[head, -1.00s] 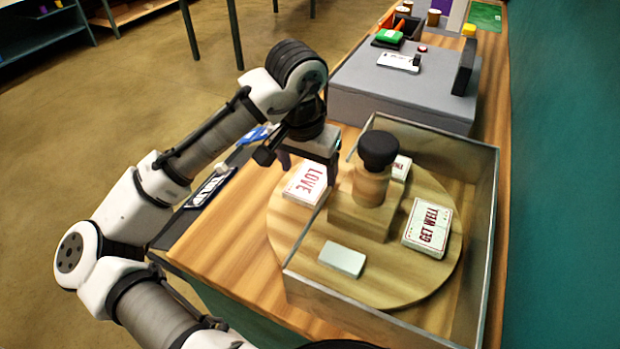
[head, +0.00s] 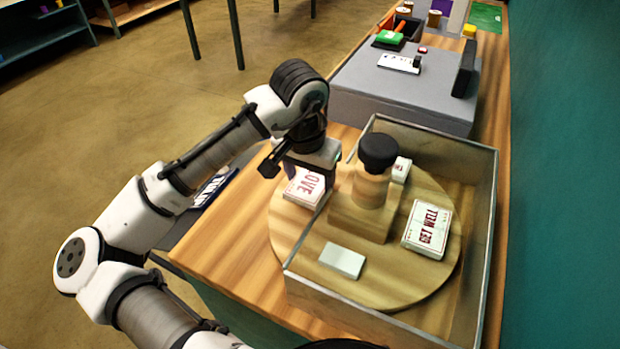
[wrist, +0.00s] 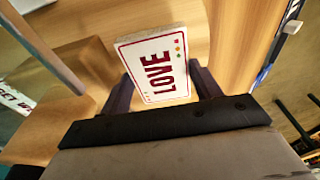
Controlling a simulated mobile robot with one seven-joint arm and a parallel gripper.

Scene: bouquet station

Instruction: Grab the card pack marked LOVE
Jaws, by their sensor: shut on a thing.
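The white card pack marked LOVE (head: 303,187) is on the left edge of the round wooden turntable (head: 285,232), outside the clear-walled enclosure. My gripper (head: 307,183) is lowered over it, with its upper part hidden by the gripper body. In the wrist view the LOVE pack (wrist: 157,65) sits between the two dark fingers of my gripper (wrist: 160,88), and they are shut on its sides. I cannot tell whether the pack is lifted off the turntable.
A grey platform (head: 400,95) stands behind. Bare table lies at the front left.

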